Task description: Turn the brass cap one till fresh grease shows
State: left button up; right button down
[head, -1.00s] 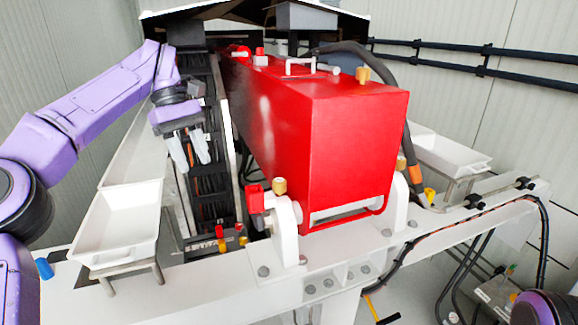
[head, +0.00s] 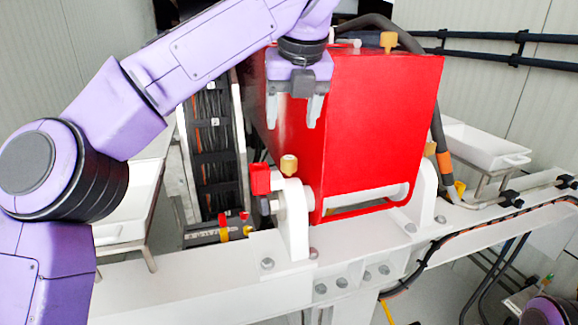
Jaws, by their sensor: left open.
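One brass cap (head: 289,165) sits on top of the white bearing block (head: 294,225) at the front left of the red pump housing, beside a small red block. Another brass cap (head: 388,41) stands on top of the red housing (head: 385,120) at the back. My left gripper (head: 294,117) is open and empty, fingers pointing down. In the picture it is above the lower brass cap and in front of the housing's left side, apart from the cap. No grease can be made out on either cap. My right gripper is out of view.
A white tray (head: 118,232) on a stand is at the left, partly behind my left arm. Another white tray (head: 480,145) is at the right. A black cable chain (head: 215,145) runs beside the housing. A dark hose curves behind it.

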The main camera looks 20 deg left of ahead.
aim_at(289, 158)
pick_arm(q)
jog(key=shift+n, duration=0.6)
jog(key=x, duration=0.4)
jog(key=w+x, duration=0.1)
jog(key=x, duration=0.3)
jog(key=w+r+x, duration=0.1)
jog(key=x, duration=0.4)
jog(key=shift+w+f, duration=0.1)
jog(key=shift+w, duration=0.15)
jog(key=shift+s+d, duration=0.15)
jog(key=shift+s, duration=0.1)
jog(key=c, duration=1)
jog(key=shift+c, duration=0.2)
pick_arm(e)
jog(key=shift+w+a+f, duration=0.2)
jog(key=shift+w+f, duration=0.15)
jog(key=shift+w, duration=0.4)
pick_arm(q)
jog(key=shift+m, duration=0.3)
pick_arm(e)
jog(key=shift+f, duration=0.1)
